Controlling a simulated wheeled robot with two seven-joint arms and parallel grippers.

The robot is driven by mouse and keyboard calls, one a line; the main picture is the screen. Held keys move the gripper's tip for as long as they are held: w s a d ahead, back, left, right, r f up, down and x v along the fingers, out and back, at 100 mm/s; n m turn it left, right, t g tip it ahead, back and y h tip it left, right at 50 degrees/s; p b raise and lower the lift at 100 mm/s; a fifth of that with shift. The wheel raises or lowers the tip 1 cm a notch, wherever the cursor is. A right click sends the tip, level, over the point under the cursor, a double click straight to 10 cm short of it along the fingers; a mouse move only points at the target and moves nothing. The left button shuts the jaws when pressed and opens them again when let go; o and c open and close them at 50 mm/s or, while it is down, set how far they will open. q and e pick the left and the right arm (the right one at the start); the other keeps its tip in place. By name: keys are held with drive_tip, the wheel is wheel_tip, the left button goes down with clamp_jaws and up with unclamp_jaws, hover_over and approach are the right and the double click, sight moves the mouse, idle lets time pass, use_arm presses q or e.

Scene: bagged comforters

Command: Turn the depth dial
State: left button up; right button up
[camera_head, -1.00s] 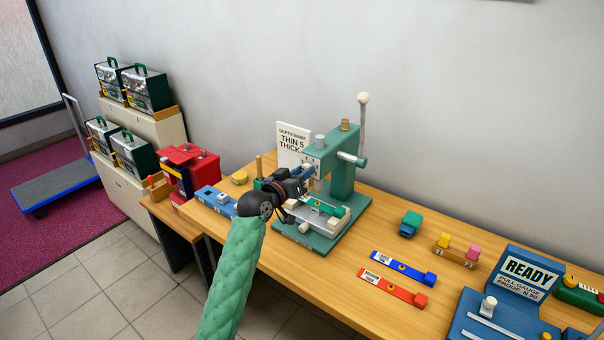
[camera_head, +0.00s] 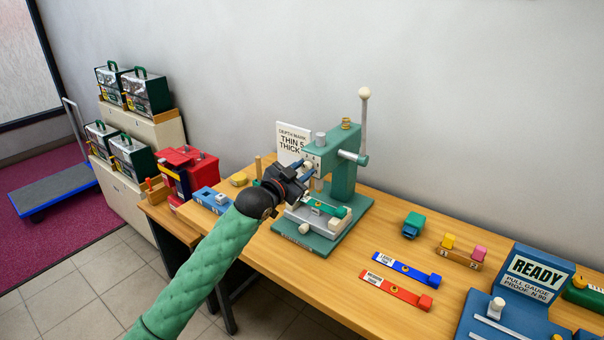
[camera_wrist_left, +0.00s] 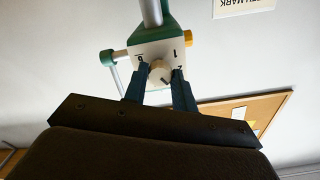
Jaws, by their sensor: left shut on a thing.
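The green press (camera_head: 343,178) stands on the table, with a tall white-knobbed lever at its right side. Its depth dial (camera_wrist_left: 160,73) is a small round cream knob on a white numbered plate (camera_wrist_left: 142,50) in the left wrist view. My left gripper (camera_head: 306,176) is at the press's front face; in the left wrist view its two fingers (camera_wrist_left: 159,78) are shut on the dial, one on each side. In the head view the gripper largely hides the dial. A green strap-like piece (camera_head: 327,208) lies on the press bed below. My right gripper is not in view.
A depth card (camera_head: 292,142) reading "THIN 5" stands behind the press. Blue (camera_head: 404,267) and red (camera_head: 394,288) gauge strips lie to the right, near a green block (camera_head: 413,224) and a blue READY stand (camera_head: 537,275). A red box (camera_head: 188,170) stands left.

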use_arm(q)
drive_tip(key=shift+m, duration=0.7)
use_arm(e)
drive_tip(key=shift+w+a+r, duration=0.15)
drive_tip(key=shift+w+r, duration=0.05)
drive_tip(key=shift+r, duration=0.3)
use_arm(q)
drive_tip(key=o, duration=1)
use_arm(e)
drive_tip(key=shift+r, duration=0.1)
use_arm(q)
drive_tip(key=shift+s+a, duration=0.15)
drive_tip(key=shift+s, duration=0.05)
drive_tip(key=b+v, duration=0.2)
drive_tip(key=v, duration=0.5)
drive_tip(key=shift+b, duration=0.4)
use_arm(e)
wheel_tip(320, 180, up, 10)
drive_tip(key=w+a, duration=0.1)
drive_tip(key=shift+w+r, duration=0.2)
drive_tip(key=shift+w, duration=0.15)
use_arm(q)
drive_tip(key=shift+s, duration=0.1)
